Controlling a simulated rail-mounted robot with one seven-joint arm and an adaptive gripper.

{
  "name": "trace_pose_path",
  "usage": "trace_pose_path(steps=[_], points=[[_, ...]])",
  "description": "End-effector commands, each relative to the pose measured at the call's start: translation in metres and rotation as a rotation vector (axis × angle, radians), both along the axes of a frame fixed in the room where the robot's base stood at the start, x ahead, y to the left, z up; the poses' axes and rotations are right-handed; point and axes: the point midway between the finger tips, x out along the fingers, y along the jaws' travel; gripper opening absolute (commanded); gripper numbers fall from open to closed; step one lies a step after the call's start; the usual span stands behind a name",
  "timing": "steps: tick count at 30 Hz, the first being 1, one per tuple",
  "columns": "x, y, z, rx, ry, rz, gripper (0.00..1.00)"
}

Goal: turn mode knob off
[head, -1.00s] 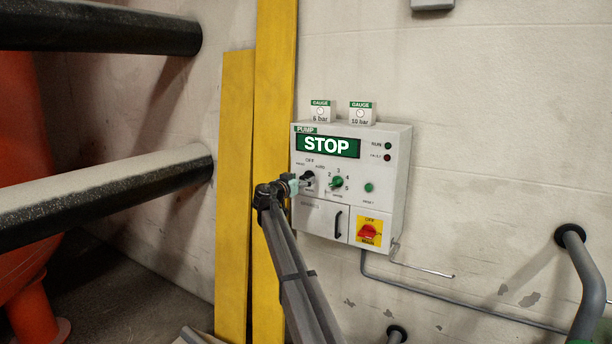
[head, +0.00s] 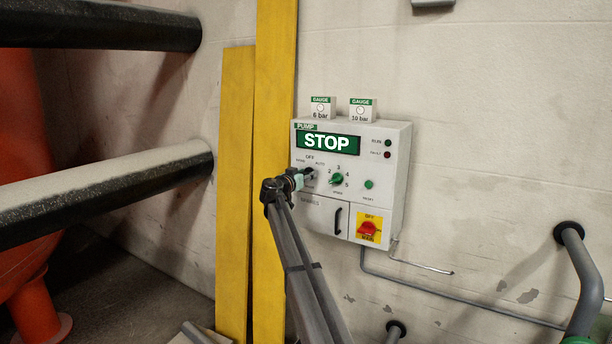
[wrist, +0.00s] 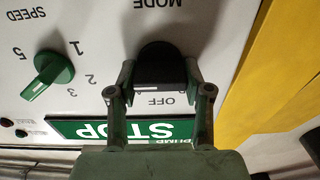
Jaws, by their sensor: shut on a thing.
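The pump panel (head: 378,143) is on the wall, its green display (head: 328,143) reading STOP. In the wrist view, which shows the panel upside down, the black mode knob (wrist: 158,64) lies between my gripper's two fingers. My gripper (wrist: 158,80) is shut on the knob. The OFF label (wrist: 153,101) shows between the fingers, beside the knob's end. Which mark the knob points at is hard to tell. In the head view my gripper (head: 301,178) is at the panel's left side and partly hides the mode knob (head: 309,173).
The green speed knob (head: 337,178) is right of the mode knob. Yellow boards (head: 272,200) stand left of the panel. Large dark pipes (head: 110,190) are further left.

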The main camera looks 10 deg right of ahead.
Motion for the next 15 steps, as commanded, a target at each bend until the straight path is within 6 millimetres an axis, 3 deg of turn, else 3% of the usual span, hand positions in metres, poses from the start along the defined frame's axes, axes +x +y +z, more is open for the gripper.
trace_pose_path(steps=[15], points=[[0.002, 0.0007, -0.0028, -0.16, 0.129, 0.001, 0.15]])
